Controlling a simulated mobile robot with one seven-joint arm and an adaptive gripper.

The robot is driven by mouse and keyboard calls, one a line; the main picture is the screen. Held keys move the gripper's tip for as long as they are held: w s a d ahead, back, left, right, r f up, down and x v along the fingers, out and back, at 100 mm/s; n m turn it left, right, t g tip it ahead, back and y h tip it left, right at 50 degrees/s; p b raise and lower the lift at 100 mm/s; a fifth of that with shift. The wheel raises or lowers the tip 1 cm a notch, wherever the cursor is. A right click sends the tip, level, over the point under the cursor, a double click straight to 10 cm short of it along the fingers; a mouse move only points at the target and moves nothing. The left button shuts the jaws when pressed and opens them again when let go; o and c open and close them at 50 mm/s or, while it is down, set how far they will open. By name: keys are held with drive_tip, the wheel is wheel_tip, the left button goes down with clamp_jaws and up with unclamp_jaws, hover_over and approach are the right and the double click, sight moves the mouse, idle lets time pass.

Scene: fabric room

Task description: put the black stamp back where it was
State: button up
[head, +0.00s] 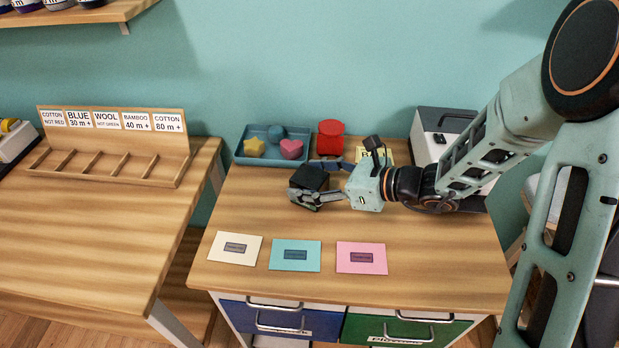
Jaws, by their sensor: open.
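A black stamp (311,177) with a dark, blocky body is at the back middle of the wooden desk (420,255). My gripper (310,183) reaches in from the right, with one finger on the near side of the stamp and the other on its far side. The jaws are open around it. Whether a finger touches the stamp cannot be told, and part of its lower side is hidden by the near finger.
Cream (220,255), teal (278,262) and pink (372,268) cards lie in front.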

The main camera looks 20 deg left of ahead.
drive_tip(key=p+v, duration=0.1)
drive_tip(key=v, duration=1.1)
drive_tip(key=shift+r, duration=0.25)
